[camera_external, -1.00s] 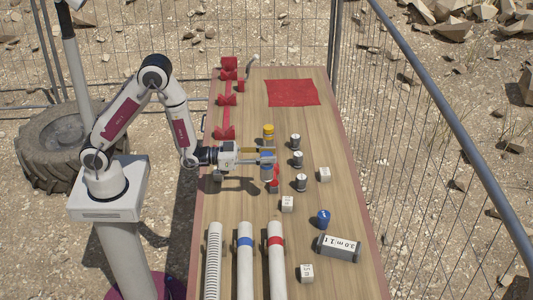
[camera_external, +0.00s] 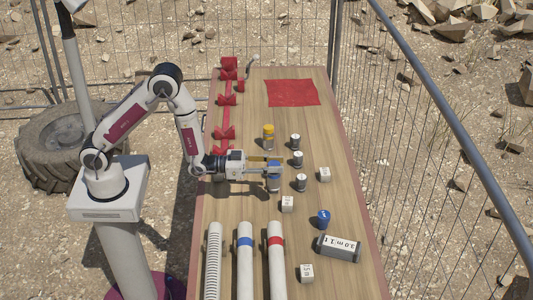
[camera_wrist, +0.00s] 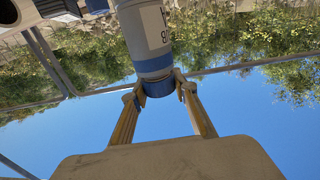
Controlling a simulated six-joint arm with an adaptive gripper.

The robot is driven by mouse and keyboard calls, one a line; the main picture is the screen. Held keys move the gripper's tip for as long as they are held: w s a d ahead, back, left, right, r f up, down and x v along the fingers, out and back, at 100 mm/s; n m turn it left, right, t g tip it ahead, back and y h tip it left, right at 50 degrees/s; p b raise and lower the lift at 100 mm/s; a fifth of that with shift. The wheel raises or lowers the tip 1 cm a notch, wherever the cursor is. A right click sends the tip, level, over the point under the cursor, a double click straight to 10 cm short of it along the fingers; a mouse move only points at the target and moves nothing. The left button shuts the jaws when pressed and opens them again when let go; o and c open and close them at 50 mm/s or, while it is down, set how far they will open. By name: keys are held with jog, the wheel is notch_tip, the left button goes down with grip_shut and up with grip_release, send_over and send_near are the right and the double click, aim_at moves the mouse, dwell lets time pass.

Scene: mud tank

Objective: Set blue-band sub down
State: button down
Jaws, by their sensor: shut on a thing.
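My gripper (camera_external: 275,168) reaches over the wooden table from the left and is shut on the blue-band sub (camera_external: 274,184), a small grey cylinder. In the wrist view the sub (camera_wrist: 157,62) stands between the fingertips (camera_wrist: 160,87), with grey-white sides, dark lettering and blue bands; the fingers grip it at its blue end. It looks roughly upright in the external view. I cannot tell whether its lower end touches the table.
The table (camera_external: 335,200) holds a yellow-topped cylinder (camera_external: 268,135), grey cylinders (camera_external: 297,159), white cubes (camera_external: 287,204), a blue-topped piece (camera_external: 323,219) and a grey block (camera_external: 338,247). Long tubes (camera_external: 245,262) lie in front. A red cloth (camera_external: 292,92) and red rack (camera_external: 226,115) are behind.

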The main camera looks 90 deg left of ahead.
aim_at(275, 184)
jog(key=shift+f, duration=2.2)
jog(key=shift+f, duration=0.15)
jog(key=shift+f, duration=1.95)
jog(key=shift+f, duration=0.15)
jog(key=c, duration=1.6)
grip_release()
jog(key=shift+s+a, duration=0.15)
jog(key=shift+s, duration=3.6)
